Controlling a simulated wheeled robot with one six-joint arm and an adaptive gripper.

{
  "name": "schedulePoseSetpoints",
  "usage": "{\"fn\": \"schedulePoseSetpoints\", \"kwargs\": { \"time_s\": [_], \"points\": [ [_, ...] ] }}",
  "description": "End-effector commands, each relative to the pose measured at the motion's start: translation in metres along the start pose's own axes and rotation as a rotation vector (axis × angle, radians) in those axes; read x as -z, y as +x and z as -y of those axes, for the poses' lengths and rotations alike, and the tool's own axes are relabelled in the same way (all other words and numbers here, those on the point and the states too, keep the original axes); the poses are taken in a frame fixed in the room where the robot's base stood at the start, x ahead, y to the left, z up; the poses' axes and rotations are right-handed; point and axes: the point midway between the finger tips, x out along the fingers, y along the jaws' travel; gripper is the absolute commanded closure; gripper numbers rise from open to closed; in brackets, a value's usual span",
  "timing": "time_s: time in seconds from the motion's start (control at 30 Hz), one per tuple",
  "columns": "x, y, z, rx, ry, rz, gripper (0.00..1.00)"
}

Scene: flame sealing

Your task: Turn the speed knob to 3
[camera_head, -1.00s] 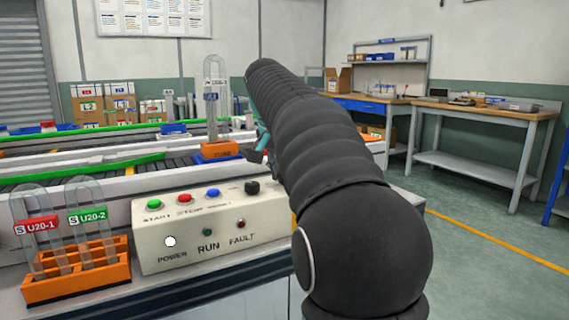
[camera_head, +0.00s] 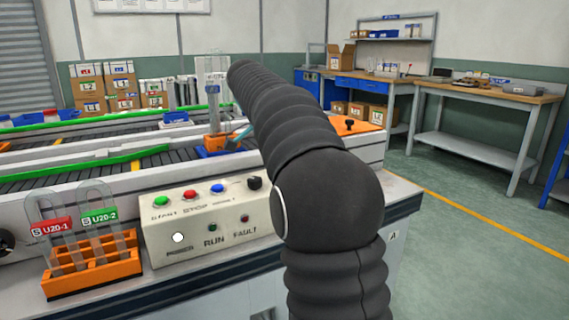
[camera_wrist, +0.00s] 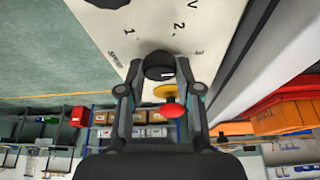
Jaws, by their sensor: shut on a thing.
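In the wrist view a black round knob (camera_wrist: 158,65) sits on a white panel (camera_wrist: 150,20). The printed numbers 1, 2 and 3 lie around it, and a small white mark shows on the knob, its exact pointing unclear. My gripper (camera_wrist: 160,74) has one finger on each side of the knob and is shut on it. In the head view my gripper and its contact are hidden behind my dark ribbed arm. A black knob (camera_head: 254,183) shows at the right end of the white control box (camera_head: 160,243); I cannot tell whether it is the same knob.
A red button (camera_wrist: 172,110) with a yellow part shows between my fingers. The control box has green (camera_head: 161,202), red (camera_head: 190,195) and blue (camera_head: 217,188) buttons. An orange rack (camera_head: 92,275) with tubes stands at left. Conveyors lie behind; open floor is at right.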

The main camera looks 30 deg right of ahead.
Motion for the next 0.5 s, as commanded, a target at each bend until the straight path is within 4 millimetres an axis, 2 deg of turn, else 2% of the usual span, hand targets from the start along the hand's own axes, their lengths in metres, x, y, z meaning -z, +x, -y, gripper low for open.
{"fn": "schedulePoseSetpoints", "kwargs": {
  "time_s": [0.5],
  "points": [
    [0.0002,0.0003,0.0002,-0.016,0.038,0.0,1.0]
  ]
}}
